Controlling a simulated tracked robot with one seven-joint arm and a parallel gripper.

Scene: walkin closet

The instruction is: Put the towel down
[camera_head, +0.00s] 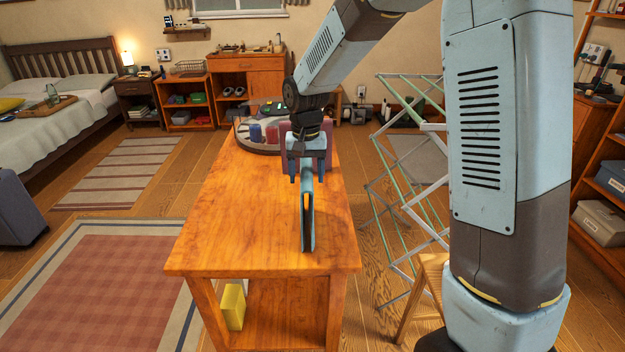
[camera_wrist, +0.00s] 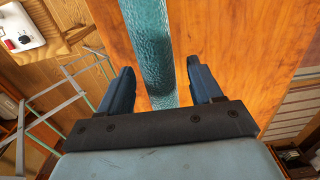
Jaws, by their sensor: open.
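The teal towel (camera_head: 308,222) is a narrow, folded strip that stands on edge on the wooden table (camera_head: 240,240), near its front end. In the wrist view the towel (camera_wrist: 148,35) runs between my fingers, with a gap on either side. My gripper (camera_head: 306,177) is open, above and around the towel's far part. Its two fingers also show in the wrist view (camera_wrist: 161,70). The towel's far end is hidden behind my gripper in the head view.
A round grey tray (camera_head: 243,137) with coloured items and a mauve object (camera_head: 322,150) are at the table's far end. A drying rack (camera_head: 400,205) stands right of the table. A yellow object (camera_head: 233,306) is on the lower shelf. The tabletop's left front is clear.

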